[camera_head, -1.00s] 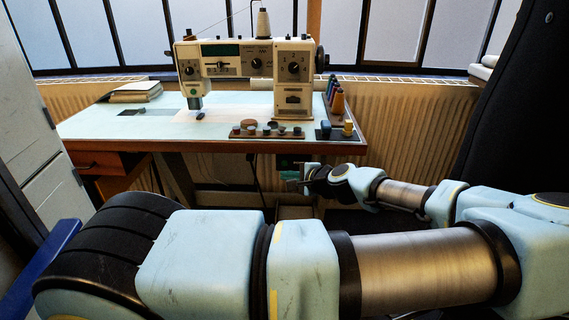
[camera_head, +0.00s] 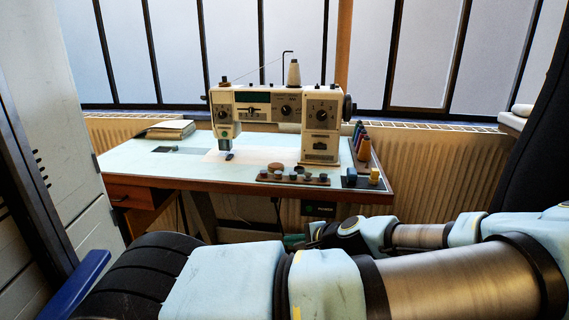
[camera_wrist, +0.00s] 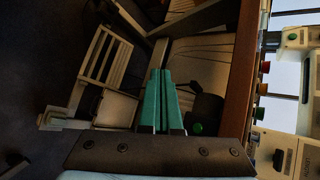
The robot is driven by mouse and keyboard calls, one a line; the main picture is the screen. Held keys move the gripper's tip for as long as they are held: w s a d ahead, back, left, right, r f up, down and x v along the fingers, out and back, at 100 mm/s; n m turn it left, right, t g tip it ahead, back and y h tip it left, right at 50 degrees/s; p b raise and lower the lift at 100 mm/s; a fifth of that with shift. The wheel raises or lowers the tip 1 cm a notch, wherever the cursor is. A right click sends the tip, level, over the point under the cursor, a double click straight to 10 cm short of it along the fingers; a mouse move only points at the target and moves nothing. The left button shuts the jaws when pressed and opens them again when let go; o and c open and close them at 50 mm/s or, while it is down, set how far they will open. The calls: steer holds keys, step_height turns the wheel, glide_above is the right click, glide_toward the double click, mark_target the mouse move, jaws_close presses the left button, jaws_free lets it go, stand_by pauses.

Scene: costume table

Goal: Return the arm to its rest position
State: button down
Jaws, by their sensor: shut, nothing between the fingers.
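My arm, light blue and black with bare metal sections, stretches across the lower part of the head view, below the table front. Its far end is near the table's front edge, and my gripper is mostly hidden there. In the wrist view my gripper (camera_wrist: 161,73) shows two teal fingers pressed together with nothing between them. The fingers point at the space beside and under the table, apart from the things around them.
The table (camera_head: 215,178) holds a cream sewing machine (camera_head: 275,108), books (camera_head: 171,129), several thread spools (camera_head: 365,148) and a rack of small round items (camera_head: 292,180). A radiator (camera_head: 440,165) stands behind. A grey cabinet (camera_head: 60,200) is close at left.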

steer(key=s+a+r+n+g+h+p, duration=0.2)
steer(key=s+a+n+g+p, duration=0.2)
steer(key=s+a+n+g, duration=0.3)
steer(key=s+a+r+n+h+p, duration=0.1)
steer(key=a+r+n+h+p, duration=0.1)
steer(key=r, duration=1)
steer(key=s+a+r+n+h+p, duration=0.1)
steer(key=a+r+n+h+p, duration=0.1)
steer(key=r, duration=1)
steer(key=shift+a+r+n+h+p, duration=0.3)
steer(key=shift+n+h+p, duration=0.45)
steer(key=shift+p, duration=0.2)
steer(key=shift+s, duration=0.1)
